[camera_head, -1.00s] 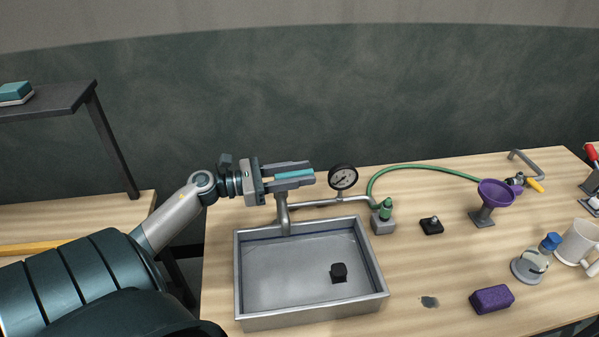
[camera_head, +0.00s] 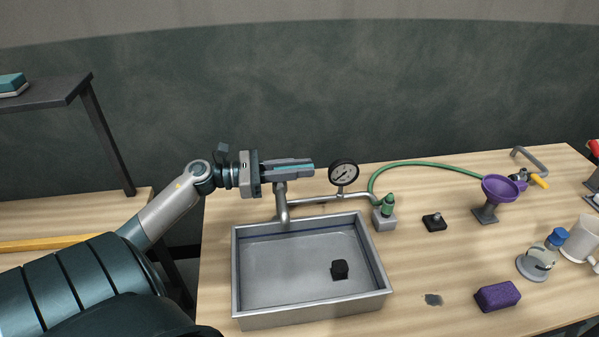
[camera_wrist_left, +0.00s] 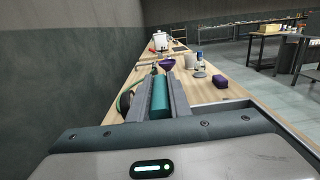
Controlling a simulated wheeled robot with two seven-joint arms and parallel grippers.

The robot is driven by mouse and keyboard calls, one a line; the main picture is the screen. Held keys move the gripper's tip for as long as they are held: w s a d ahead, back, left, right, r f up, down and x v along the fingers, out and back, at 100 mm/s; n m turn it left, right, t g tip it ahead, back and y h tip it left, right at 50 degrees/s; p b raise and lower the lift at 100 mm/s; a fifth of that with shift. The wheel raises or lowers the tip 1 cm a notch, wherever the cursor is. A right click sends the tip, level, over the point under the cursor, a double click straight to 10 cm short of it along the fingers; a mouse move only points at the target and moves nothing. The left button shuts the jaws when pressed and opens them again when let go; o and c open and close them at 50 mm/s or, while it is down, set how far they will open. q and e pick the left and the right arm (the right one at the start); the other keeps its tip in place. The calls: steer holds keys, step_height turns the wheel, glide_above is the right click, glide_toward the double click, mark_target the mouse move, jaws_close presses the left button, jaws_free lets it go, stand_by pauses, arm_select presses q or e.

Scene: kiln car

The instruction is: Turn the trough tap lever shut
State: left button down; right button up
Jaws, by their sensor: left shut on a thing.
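The trough tap lever is a teal bar (camera_head: 293,168) on top of the grey tap pipe (camera_head: 282,205), at the back of the metal trough (camera_head: 381,283). My left gripper (camera_head: 306,168) reaches in from the left and is shut on the lever. The fingers lie along it and hide most of it in the head view. In the left wrist view, the teal lever (camera_wrist_left: 159,98) sits lengthwise between the two grey fingers. My right gripper is not in view.
A pressure gauge (camera_head: 343,173) stands close to the right of my fingertips, on the pipe. A green hose (camera_head: 420,165) runs behind. A purple funnel (camera_head: 499,188) and a purple sponge (camera_head: 497,296) are further right.

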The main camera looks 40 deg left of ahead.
arm_select(q)
steer(key=c, duration=1.6)
jaws_free()
steer(key=shift+c, duration=0.2)
